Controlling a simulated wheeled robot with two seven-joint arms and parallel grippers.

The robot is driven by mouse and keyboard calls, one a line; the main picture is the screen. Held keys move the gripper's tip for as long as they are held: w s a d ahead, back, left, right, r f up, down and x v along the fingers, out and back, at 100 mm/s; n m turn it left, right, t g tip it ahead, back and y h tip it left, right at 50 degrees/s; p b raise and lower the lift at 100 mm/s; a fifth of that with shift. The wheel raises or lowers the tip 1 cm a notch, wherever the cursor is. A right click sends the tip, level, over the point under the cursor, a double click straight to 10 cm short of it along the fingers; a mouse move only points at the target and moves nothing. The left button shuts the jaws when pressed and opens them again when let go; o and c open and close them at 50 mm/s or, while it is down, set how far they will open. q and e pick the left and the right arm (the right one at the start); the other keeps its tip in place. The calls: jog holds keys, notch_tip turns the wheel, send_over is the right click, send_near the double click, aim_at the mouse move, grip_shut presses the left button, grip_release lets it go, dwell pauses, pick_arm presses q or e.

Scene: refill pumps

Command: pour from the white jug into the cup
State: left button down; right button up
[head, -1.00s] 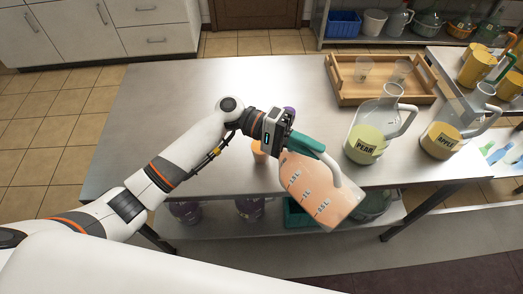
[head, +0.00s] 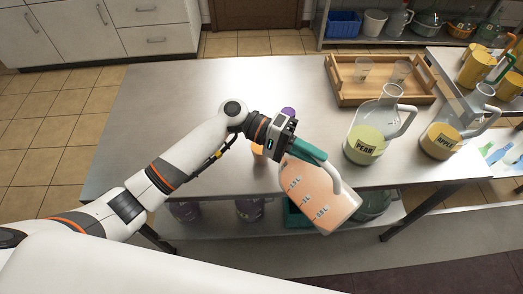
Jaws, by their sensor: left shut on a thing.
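The white jug (head: 322,200), with volume marks and peach-orange contents showing, hangs tilted near the table's front edge. Its base points to the lower right and its upper end to the upper left. My left gripper (head: 297,146) is shut on the jug at the teal part of its handle, and the fingers are partly hidden. A small cup (head: 259,151) with an orange colour stands on the table just left of the jug's upper end, partly hidden by my wrist. I cannot tell whether any liquid runs between them. My right gripper is not in view.
A pear pitcher (head: 366,137) and an apple pitcher (head: 444,136) stand right of the jug. A wooden tray (head: 345,97) with two clear cups is at the back right. A purple thing (head: 288,112) sits behind my gripper. The table's left half is clear.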

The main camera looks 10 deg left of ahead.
aim_at(338, 180)
pick_arm(q)
jog(key=shift+r, duration=0.15)
